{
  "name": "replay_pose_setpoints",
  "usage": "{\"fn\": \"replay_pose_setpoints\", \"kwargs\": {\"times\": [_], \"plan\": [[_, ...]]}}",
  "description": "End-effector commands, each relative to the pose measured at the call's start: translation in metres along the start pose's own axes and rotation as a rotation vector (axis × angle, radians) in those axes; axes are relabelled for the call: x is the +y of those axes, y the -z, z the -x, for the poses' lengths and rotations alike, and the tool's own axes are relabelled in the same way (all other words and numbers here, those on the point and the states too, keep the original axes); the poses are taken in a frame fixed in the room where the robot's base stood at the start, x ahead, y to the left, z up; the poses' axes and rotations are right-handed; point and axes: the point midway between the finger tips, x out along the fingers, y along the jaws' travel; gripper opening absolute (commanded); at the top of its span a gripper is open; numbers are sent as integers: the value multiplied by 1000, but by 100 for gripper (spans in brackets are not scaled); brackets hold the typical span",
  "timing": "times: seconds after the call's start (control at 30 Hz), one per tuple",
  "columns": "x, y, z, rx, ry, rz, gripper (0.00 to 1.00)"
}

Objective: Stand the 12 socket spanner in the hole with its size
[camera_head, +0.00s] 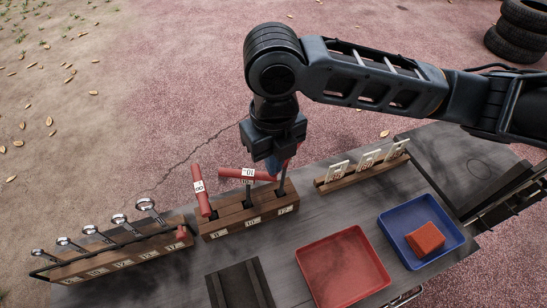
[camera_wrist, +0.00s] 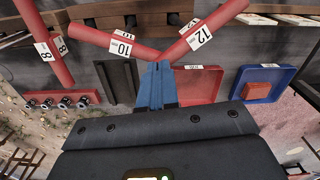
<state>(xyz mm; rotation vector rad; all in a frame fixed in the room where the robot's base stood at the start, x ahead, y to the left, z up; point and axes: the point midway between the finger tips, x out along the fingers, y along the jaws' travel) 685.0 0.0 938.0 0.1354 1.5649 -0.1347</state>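The 12 socket spanner (camera_wrist: 215,24) has a red handle with a white 12 label, seen slanting up right in the wrist view. In the head view its handle is mostly behind my gripper (camera_head: 277,168); a dark shaft (camera_head: 283,187) appears to stand at the hole over the 12 label of the wooden block (camera_head: 228,228). My gripper's blue fingers (camera_wrist: 158,72) look together, with their tips at the near end of the 12 handle, beside the end of the 10 handle. No object shows between them; contact is unclear.
The 10 spanner (camera_head: 235,174) and the 8 spanner (camera_head: 201,190) stand in the same block. A rack of ring spanners (camera_head: 125,255) is at left, a rack of tags (camera_head: 340,182) at right. A red tray (camera_head: 318,258) and a blue tray (camera_head: 396,247) holding an orange block (camera_head: 425,238) lie in front.

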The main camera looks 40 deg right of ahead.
Motion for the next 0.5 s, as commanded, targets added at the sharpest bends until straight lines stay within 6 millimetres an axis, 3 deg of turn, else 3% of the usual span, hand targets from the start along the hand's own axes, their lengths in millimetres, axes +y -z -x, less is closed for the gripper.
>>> {"fn": "replay_pose_setpoints", "kwargs": {"times": [0.5], "plan": [[0, 0, 30, 1, 0, 0, 0]]}}
